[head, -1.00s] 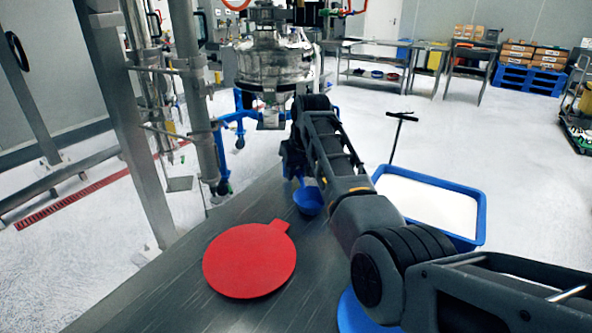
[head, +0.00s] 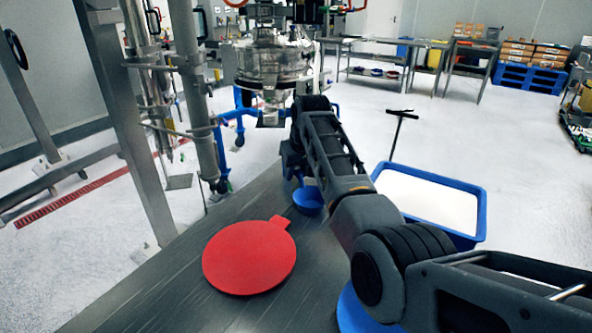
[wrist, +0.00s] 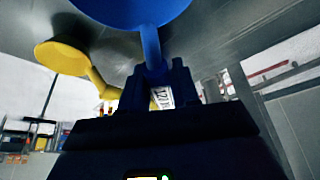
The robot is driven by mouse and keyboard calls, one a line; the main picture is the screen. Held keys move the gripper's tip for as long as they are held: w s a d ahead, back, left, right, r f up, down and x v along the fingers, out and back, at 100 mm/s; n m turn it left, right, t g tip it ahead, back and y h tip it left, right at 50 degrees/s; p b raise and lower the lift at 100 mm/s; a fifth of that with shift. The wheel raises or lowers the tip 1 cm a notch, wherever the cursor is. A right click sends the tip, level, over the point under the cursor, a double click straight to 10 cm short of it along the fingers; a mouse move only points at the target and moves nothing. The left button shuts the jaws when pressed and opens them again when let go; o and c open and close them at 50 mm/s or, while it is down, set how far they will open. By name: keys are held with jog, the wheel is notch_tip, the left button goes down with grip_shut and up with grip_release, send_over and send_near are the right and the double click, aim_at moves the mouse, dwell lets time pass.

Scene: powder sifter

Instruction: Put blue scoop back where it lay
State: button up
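The blue scoop (head: 308,201) is at the far part of the steel table, beyond the red disc, with its bowl below my gripper (head: 298,172). In the wrist view the scoop's bowl (wrist: 130,8) is at the top edge and its handle (wrist: 152,48) runs down between the fingers of my gripper (wrist: 158,82). The fingers look shut on the handle. I cannot tell whether the bowl touches the table. A yellow scoop (wrist: 62,57) lies to the left of the blue one in the wrist view; my arm hides it in the head view.
A red disc with a tab (head: 249,258) lies on the steel table (head: 150,298). A blue tub of white powder (head: 430,200) stands right of my arm. Part of a blue round thing (head: 352,316) shows under my arm. The metal sifter (head: 273,65) stands beyond the table.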

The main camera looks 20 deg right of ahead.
jog(key=o, duration=0.4)
jog(key=v, duration=0.7)
jog(key=shift+s+r, duration=0.15)
jog(key=shift+r, duration=0.15)
jog(key=shift+s, duration=0.1)
